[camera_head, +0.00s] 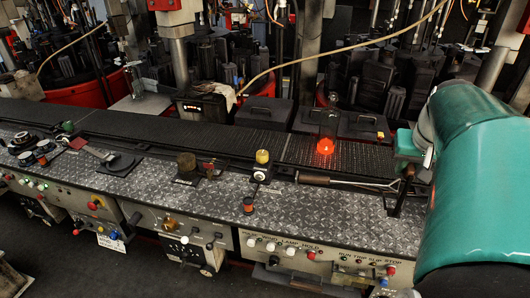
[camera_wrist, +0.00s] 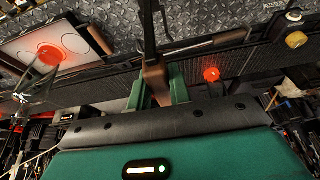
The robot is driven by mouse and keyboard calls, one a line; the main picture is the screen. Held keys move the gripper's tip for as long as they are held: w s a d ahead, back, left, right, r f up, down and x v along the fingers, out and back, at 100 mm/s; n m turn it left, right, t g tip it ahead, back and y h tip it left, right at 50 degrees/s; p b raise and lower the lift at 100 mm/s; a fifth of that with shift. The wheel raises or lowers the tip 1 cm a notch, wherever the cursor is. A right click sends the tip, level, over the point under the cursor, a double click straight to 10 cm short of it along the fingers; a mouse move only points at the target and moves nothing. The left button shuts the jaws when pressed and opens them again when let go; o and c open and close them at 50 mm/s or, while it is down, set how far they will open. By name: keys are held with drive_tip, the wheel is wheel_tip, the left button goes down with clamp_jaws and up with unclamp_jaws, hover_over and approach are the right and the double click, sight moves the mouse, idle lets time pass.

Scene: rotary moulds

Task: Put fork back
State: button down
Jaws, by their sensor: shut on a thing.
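My gripper (camera_wrist: 160,84) is shut on the brown handle (camera_wrist: 157,78) of a dark tool, which I take to be the fork (camera_wrist: 148,32). Its dark shaft points up the wrist picture, over the bench. In the head view my green arm covers much of the right side. The fork's dark end (camera_head: 396,203) shows beside it, near the bench's front edge. I cannot tell whether it touches the bench. A second tool, with a wooden handle (camera_head: 314,180) and thin metal shanks, lies along the bench left of the gripper. It also shows in the wrist view (camera_wrist: 228,38).
A glowing red bottle (camera_head: 327,132) stands on the dark conveyor (camera_head: 225,135) behind the bench. The wrist view also shows a pale tray (camera_wrist: 68,50) with another glowing item. A yellow-topped post (camera_head: 262,158) stands left on the patterned bench top (camera_head: 215,207). Knobs line its front.

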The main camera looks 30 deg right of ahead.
drive_tip(key=w+a+f, duration=0.4)
drive_tip(key=w+f, duration=0.8)
drive_tip(key=w, duration=0.1)
drive_tip(key=shift+w+f, duration=0.15)
drive_tip(key=shift+f, duration=0.25)
drive_tip(key=shift+f, duration=0.15)
drive_tip(key=c, duration=1.3)
unclamp_jaws()
